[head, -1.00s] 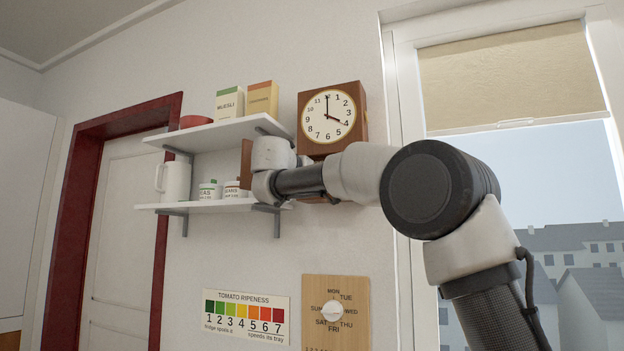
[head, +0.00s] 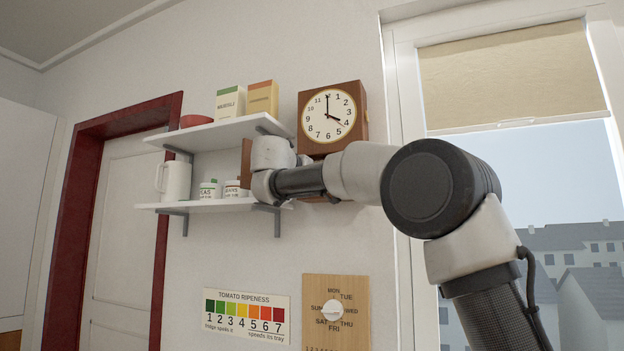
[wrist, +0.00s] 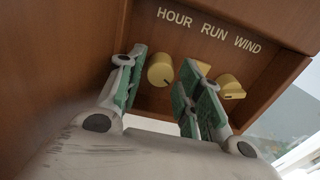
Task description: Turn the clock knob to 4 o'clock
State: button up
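The wooden clock (head: 363,119) hangs on the wall right of the shelves. On its white dial (head: 318,130) one hand points up to 12 and the other to about 4. In the wrist view the clock's underside carries the labels HOUR, RUN and WIND. A round yellow knob (wrist: 160,70) with a dark mark sits at the HOUR end. My gripper (wrist: 160,85) is open, its green-padded fingers on either side of this knob with gaps visible. In the head view my arm hides the gripper and the knobs.
A yellow RUN part (wrist: 204,68) is partly behind the right fingers; the yellow WIND knob (wrist: 231,86) is just right of them. The upper shelf (head: 215,135) and lower shelf (head: 200,206) are close left of my wrist. A weekday dial board (head: 350,285) hangs below.

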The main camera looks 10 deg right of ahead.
jog(key=v, duration=1.2)
jog(key=shift+w, duration=0.1)
